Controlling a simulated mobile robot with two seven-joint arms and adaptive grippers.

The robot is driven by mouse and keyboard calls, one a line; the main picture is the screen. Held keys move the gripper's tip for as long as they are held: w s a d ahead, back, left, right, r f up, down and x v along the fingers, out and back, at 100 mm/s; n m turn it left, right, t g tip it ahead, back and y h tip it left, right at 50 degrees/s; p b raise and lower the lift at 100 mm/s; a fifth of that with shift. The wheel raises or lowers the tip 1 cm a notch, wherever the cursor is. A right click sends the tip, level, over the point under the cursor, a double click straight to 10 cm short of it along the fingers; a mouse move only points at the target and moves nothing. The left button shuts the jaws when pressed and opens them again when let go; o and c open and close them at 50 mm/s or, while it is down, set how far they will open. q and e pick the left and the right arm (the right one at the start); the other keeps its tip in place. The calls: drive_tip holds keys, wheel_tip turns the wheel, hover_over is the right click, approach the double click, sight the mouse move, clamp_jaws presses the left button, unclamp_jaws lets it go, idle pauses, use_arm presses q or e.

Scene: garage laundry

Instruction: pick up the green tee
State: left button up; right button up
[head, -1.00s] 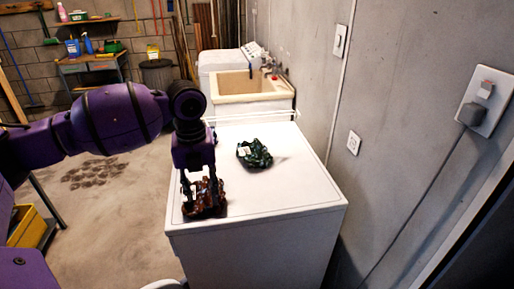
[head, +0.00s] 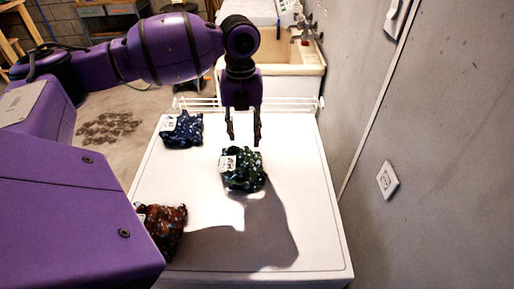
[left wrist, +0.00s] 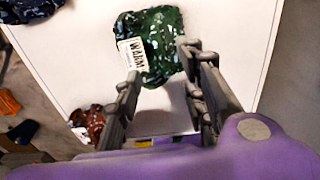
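The green tee (head: 243,170) is a crumpled dark green patterned bundle with a white tag, lying on the white machine top (head: 205,215). In the left wrist view the green tee (left wrist: 157,45) lies just beyond the fingertips, its tag facing the left finger. My left gripper (head: 244,143) points down above the green tee, its fingers apart with nothing between them. The left gripper also shows in the left wrist view (left wrist: 160,62). In the head view the fingertips are close to the tee's far edge; I cannot tell whether they touch it. My right gripper is not in view.
A blue patterned bundle (head: 183,130) lies at the machine's back left corner. A brown-red bundle (head: 165,228) lies at the front left, partly hidden by my body. A white rack (head: 190,103) and a sink (head: 300,70) stand behind. A wall (head: 430,120) bounds the right side.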

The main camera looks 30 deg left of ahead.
sight(247, 153)
use_arm(q)
drive_tip(key=shift+w+f, duration=0.1)
drive_tip(key=shift+w, duration=0.25)
drive_tip(key=shift+w+f, duration=0.1)
drive_tip(key=shift+f, duration=0.2)
drive_tip(key=shift+s+f, duration=0.2)
drive_tip(key=shift+f, duration=0.3)
drive_tip(key=shift+s+f, duration=0.2)
drive_tip(key=shift+f, duration=0.3)
wheel_tip(247, 153, down, 5)
drive_tip(key=shift+w+d+r, duration=0.1)
clamp_jaws()
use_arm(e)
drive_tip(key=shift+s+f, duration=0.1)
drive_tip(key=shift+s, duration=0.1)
